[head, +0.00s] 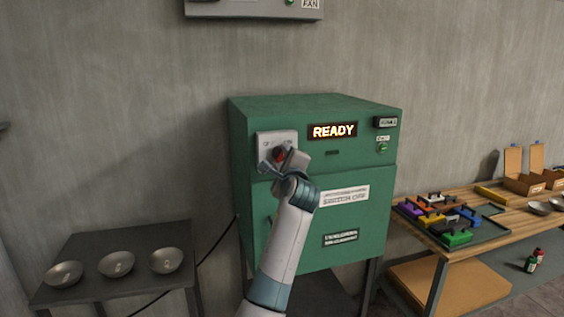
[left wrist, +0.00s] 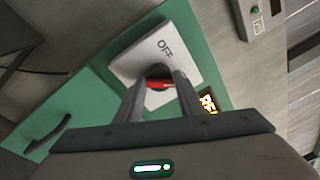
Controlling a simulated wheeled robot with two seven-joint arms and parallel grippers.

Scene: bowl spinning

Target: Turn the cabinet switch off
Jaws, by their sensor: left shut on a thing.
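The green cabinet (head: 240,140) stands against the wall with a lit sign reading READY (head: 333,131). On its upper left front is a pale switch plate (head: 264,138). The plate also fills the middle of the left wrist view (left wrist: 188,40), where the word OFF is readable. The red switch knob (head: 280,154) sits on this plate. My left gripper (head: 276,160) is at the plate. In the left wrist view its two fingers are shut on the red knob (left wrist: 160,84), one on each side. The fingers hide part of the knob. My right gripper is not in view.
A dark table (head: 120,240) with several metal bowls stands at the left. A wooden workbench (head: 440,210) with a tray of coloured blocks, boxes and bowls stands at the right. A grey panel marked FAN (head: 250,10) hangs on the wall above.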

